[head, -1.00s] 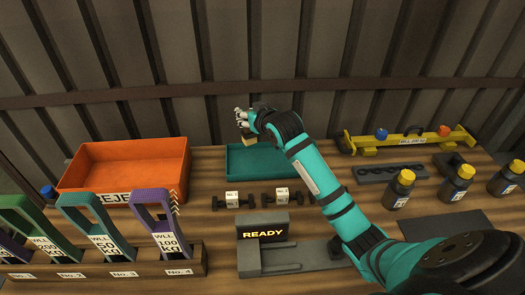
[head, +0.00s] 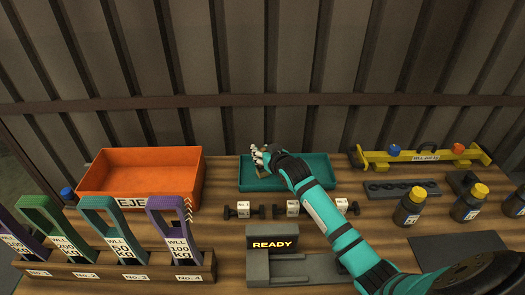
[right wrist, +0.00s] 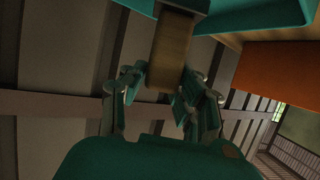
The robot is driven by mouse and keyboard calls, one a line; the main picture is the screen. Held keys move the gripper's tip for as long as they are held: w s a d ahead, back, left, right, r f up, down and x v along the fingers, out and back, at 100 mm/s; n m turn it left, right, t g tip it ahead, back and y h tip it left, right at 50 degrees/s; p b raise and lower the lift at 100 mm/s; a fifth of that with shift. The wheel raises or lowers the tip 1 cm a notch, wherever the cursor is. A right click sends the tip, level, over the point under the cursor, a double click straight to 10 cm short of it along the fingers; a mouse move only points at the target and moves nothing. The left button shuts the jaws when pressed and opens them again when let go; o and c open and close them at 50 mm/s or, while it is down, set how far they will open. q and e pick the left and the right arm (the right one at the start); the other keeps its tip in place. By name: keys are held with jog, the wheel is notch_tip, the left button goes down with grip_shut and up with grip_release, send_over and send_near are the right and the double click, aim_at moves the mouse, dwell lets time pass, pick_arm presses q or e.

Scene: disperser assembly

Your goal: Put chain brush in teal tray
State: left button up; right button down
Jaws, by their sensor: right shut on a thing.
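The teal tray (head: 318,184) lies at the back middle of the table; its teal edge also shows at the top of the right wrist view (right wrist: 260,12). My right gripper (head: 262,158) is at the tray's left part, fingers shut on the chain brush (head: 263,172). Only a small tan part of the brush shows below the fingers in the head view. In the right wrist view the brush (right wrist: 170,50) is a brown block between the fingers (right wrist: 168,85). I cannot tell whether it touches the tray floor. My left gripper is out of view.
An orange reject bin (head: 140,175) stands left of the tray. Small weights (head: 293,208) lie in front, behind a READY display (head: 272,243). A yellow beam (head: 425,157) and several bottles (head: 412,206) are at right. A rack of lifting handles (head: 120,268) is at front left.

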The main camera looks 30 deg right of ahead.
jog(key=c, duration=1.3)
grip_release()
jog(key=shift+o, duration=1.6)
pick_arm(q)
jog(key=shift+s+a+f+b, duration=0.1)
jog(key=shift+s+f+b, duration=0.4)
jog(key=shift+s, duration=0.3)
pick_arm(e)
jog(key=v, duration=1.2)
jog(key=shift+d, duration=0.1)
